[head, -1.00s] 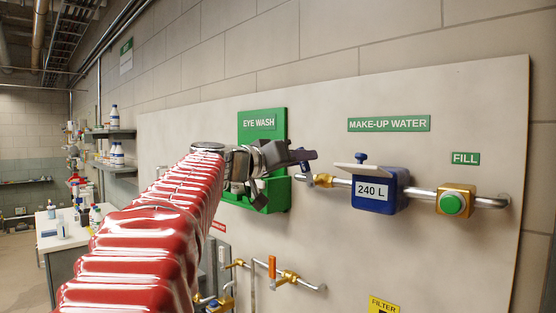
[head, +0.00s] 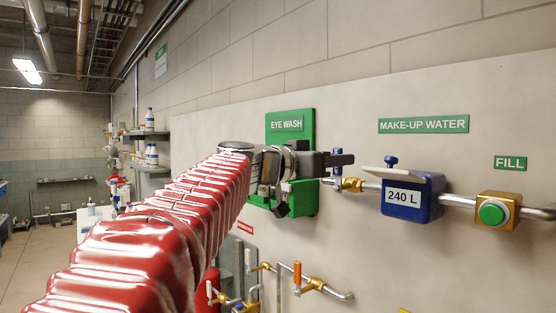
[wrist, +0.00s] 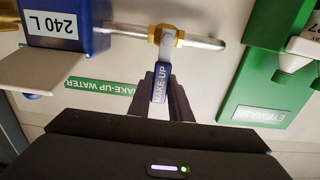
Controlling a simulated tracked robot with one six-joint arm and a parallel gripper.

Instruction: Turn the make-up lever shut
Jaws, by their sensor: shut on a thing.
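The make-up lever (wrist: 160,83) is blue with a white MAKE-UP label, on a brass valve (wrist: 165,37) in a steel pipe. In the wrist view, which shows the panel upside down, the lever lies roughly square across the pipe. My gripper (wrist: 168,100) is shut on the lever, with dark fingers on both sides of its handle. In the head view my gripper (head: 335,160) is at the brass valve (head: 352,185), left of the blue 240 L meter (head: 412,196); the fingers partly hide the lever there.
The green eye wash station (head: 303,200) is close behind and left of my gripper. The FILL button (head: 493,213) is farther right on the pipe. An orange-handled valve (head: 298,275) is below. The panel (head: 345,240) is bare between them.

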